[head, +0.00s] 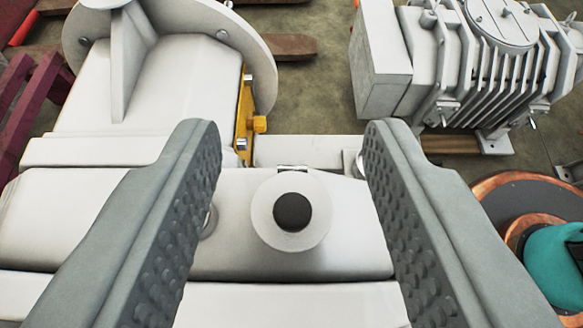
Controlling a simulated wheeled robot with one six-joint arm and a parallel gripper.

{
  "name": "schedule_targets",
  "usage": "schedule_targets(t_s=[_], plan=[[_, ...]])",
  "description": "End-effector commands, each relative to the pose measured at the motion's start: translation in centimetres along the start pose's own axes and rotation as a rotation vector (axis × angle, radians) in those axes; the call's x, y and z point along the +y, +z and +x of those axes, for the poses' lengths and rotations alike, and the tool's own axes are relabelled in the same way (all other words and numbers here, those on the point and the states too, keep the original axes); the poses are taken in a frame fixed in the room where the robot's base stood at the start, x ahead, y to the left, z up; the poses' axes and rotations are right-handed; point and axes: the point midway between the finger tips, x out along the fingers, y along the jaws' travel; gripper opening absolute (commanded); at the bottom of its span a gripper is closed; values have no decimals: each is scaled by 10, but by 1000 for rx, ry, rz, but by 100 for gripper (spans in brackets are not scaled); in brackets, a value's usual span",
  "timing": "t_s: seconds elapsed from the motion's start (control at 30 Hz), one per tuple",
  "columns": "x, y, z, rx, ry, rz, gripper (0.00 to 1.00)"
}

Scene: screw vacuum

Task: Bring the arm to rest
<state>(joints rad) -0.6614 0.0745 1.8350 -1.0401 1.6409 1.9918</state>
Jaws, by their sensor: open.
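My gripper (290,150) is open, with its two grey studded fingers wide apart in the head view. Nothing is between the fingers' pads. Behind and below the gap is a large white machine (110,215), with a round white boss (262,212) that has a dark centre. The boss appears between the fingers. I cannot tell how far it is from the fingertips.
A yellow bracket (244,118) with bolts sits by the machine's round flange (262,70). A grey finned machine (480,60) stands at the upper right. A teal and copper object (555,262) is at the lower right. Bare floor (315,95) shows between the machines.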

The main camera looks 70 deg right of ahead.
Motion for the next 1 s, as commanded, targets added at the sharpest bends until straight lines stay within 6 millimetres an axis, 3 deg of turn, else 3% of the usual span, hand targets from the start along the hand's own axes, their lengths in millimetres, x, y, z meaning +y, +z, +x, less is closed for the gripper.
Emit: schedule_targets(t_s=[0.67, 1.0], plan=[[2, -10, -1, -12, -4, -9, 43], [52, -34, 42, -244, -152, -194, 43]])
